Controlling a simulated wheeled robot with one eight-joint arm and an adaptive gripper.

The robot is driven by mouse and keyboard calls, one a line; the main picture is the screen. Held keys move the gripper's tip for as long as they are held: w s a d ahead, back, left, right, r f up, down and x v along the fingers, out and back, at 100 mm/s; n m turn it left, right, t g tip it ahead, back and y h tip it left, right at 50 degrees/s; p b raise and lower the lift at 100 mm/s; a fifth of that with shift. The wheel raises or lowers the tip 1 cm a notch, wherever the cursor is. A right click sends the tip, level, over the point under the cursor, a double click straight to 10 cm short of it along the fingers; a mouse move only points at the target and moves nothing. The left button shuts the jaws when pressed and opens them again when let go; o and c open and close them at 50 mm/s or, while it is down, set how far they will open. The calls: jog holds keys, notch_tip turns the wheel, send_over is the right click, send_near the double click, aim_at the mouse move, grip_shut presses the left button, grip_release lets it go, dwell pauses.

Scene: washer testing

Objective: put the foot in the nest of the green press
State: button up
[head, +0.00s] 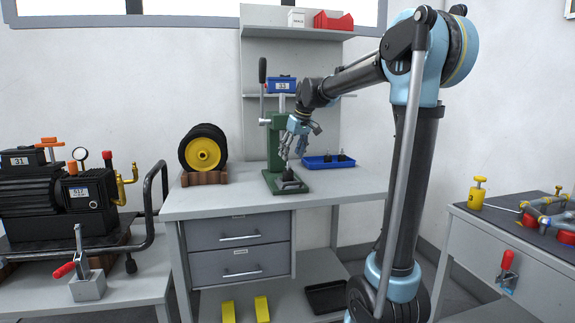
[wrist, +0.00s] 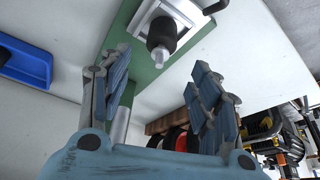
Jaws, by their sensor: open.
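The green press (head: 277,145) stands on the workbench, its base (wrist: 148,73) below my gripper. A black foot with a metal stud (wrist: 163,36) stands in the square metal nest (wrist: 188,12) on that base, apparently upright; whether it is fully seated I cannot tell. The foot shows small and dark in the head view (head: 288,176). My gripper (head: 291,158) is open and points down above the foot. In the wrist view its fingers (wrist: 160,65) are spread to either side, apart from the foot, with nothing between them.
A blue tray (head: 318,165) with small dark parts lies right of the press. A black roll with a yellow hub (head: 203,153) rests on a brown cradle at the left. The press lever (head: 262,72) rises beside the column. The bench front right (head: 345,185) is clear.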

jog(key=v, duration=0.4)
jog(key=s+d+f+m+h, duration=0.1)
jog(key=s+d+f, duration=0.35)
jog(key=s, duration=0.25)
jog(key=s+d+f+m, duration=0.2)
jog(key=s+d+f, duration=0.1)
jog(key=s+d, duration=0.25)
jog(key=s+d+f+m+h, duration=0.1)
jog(key=s+d+f, duration=0.3)
jog(key=s, duration=0.3)
jog(key=s+d+f+m, duration=0.1)
jog(key=s+d+f, duration=0.2)
jog(key=s+f, duration=0.6)
jog(key=s+d+f+m+g, duration=0.1)
jog(key=s+d+f+m, duration=0.1)
jog(key=s+f, duration=0.7)
jog(key=shift+d+h, duration=0.4)
jog(key=shift+d, duration=0.4)
jog(key=shift+w+f, duration=0.25)
jog(key=shift+w, duration=0.3)
